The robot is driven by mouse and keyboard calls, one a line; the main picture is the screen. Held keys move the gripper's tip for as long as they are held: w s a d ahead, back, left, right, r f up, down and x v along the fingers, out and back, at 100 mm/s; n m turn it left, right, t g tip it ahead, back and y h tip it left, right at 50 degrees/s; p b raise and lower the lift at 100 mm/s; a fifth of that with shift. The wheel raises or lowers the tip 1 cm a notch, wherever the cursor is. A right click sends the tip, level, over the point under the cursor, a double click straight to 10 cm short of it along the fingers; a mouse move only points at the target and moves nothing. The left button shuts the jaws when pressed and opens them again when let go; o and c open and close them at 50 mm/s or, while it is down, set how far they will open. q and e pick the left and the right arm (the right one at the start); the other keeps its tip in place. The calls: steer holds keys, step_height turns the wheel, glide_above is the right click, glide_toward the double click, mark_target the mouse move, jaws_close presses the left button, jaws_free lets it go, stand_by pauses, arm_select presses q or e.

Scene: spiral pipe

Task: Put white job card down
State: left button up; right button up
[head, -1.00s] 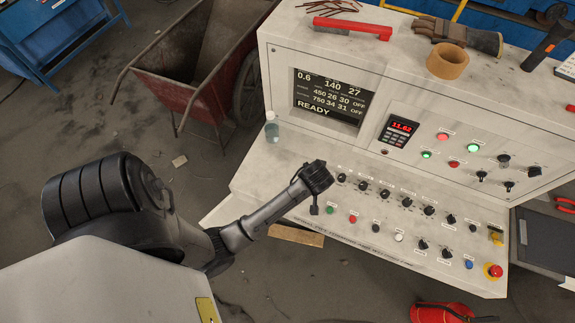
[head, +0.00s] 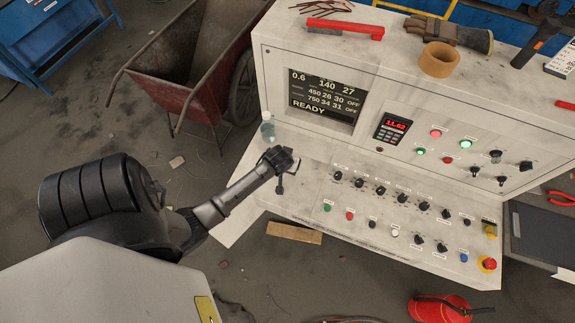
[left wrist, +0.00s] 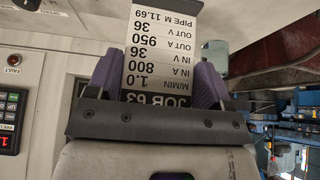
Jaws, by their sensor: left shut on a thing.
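The white job card (left wrist: 160,50) is printed with "JOB 63" and rows of values, upside down in the left wrist view. My left gripper (left wrist: 157,82) is shut on it, with purple fingers on either side. In the head view my left gripper (head: 281,180) is over the left end of the control desk (head: 325,185), below the display. The held card cannot be made out there. My right gripper is not in view.
A small clear jar (head: 268,131) stands at the desk's left edge. Several knobs and buttons fill the panel to the right, with a red emergency stop (head: 489,264). A tape roll (head: 439,60), red-handled brush (head: 345,28) and another white printed card (head: 562,61) lie on top.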

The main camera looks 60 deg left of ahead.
arm_select(q)
steer(key=shift+f, duration=2)
steer(key=shift+f, duration=0.1)
steer(key=o, duration=1.3)
steer(key=shift+c, duration=0.2)
steer(key=v, duration=1.1)
steer(key=s+d+r+m+h, duration=0.2)
steer(key=s+d+r+m, duration=0.2)
steer(key=d, duration=0.5)
steer(key=s+d+r+m+h, duration=0.2)
steer(key=s+d+r+m, duration=0.2)
steer(key=s+d+m, duration=0.2)
steer(key=s+d, duration=0.2)
steer(key=d, duration=0.2)
steer(key=shift+s+m+g+p, duration=0.3)
steer(key=shift+g+p, duration=0.05)
steer(key=shift+g, duration=0.05)
